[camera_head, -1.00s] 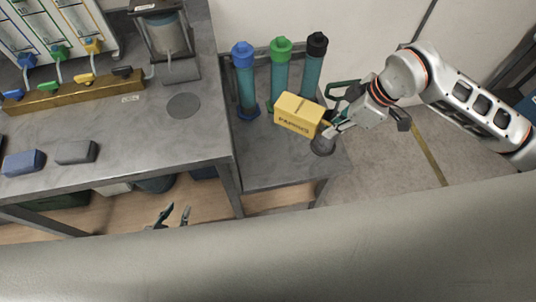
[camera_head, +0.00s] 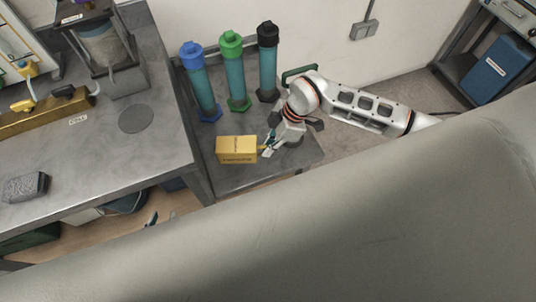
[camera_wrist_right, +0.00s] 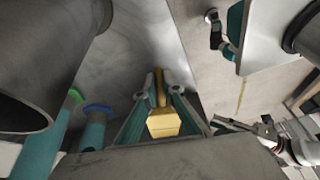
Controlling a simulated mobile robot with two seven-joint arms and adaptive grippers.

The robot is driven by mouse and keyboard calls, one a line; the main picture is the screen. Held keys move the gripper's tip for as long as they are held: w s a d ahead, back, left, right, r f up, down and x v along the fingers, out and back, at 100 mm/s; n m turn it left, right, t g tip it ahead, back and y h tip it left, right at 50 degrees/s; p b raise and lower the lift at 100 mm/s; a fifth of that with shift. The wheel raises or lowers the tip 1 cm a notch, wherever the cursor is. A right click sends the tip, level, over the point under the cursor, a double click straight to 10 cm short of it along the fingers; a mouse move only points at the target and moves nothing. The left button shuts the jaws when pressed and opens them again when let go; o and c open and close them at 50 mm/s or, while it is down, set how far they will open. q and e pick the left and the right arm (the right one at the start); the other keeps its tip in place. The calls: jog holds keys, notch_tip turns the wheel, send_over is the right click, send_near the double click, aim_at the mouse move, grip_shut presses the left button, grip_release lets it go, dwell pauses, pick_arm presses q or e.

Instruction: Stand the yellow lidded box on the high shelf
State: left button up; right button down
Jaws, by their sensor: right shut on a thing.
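The yellow lidded box (camera_head: 237,150) is over the lower grey side table (camera_head: 232,183), in front of the coloured cylinders. I cannot tell whether it touches the table top. My right gripper (camera_head: 266,147) is shut on its right end. In the right wrist view the yellow box (camera_wrist_right: 163,124) shows between the teal fingers of my right gripper (camera_wrist_right: 160,105). My left gripper (camera_head: 161,217) shows only its fingertips, apart and with nothing between them, low beside the side table. I cannot make out which surface is the high shelf.
Blue-capped (camera_head: 201,85), green-capped (camera_head: 235,75) and black-capped (camera_head: 267,65) cylinders stand close behind the box. The larger grey bench (camera_head: 120,160) is at left, with a grey block (camera_head: 25,187) on it. A rack holding a blue container (camera_head: 495,68) stands at far right.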

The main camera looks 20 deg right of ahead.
jog(key=shift+f, duration=2.55)
jog(key=c, duration=2.2)
grip_release()
jog(key=shift+f, duration=0.15)
jog(key=shift+o, duration=0.2)
